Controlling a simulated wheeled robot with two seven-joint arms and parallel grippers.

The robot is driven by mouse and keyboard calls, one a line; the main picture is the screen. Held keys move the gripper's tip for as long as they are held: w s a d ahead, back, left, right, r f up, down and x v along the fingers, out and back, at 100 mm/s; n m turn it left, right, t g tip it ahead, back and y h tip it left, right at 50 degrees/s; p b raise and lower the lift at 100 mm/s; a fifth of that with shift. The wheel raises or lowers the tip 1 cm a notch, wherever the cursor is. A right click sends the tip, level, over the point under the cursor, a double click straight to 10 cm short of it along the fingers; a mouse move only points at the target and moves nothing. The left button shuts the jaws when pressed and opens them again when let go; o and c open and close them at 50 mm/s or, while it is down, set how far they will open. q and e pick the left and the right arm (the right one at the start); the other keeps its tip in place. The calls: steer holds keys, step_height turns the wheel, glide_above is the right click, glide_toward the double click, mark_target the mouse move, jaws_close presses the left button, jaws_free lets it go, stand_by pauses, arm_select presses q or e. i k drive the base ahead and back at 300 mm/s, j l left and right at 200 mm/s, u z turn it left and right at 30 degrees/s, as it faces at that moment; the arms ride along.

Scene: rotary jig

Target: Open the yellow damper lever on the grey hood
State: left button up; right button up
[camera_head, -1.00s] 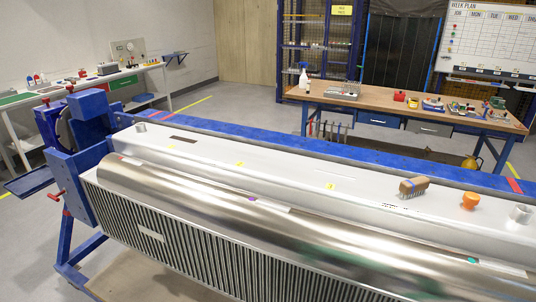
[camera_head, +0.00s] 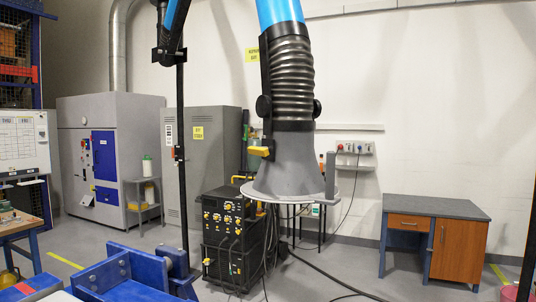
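The grey hood (camera_head: 289,168) hangs in the middle of the view, wide mouth down, at the lower end of a ribbed metal duct and a blue tube. The yellow damper lever (camera_head: 259,151) sticks out on the left side of the hood's neck, just below a black bracket. It lies roughly level. Neither of my grippers is in view, and nothing touches the lever or the hood.
A black welding unit (camera_head: 229,238) with cables stands below and left of the hood. The blue jig frame (camera_head: 128,271) is at the lower left. Grey cabinets (camera_head: 200,160) stand behind. A wooden-door desk (camera_head: 434,238) is at the right, with clear floor before it.

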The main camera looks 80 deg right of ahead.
mark_target(261, 151)
steer(key=z, duration=2.65)
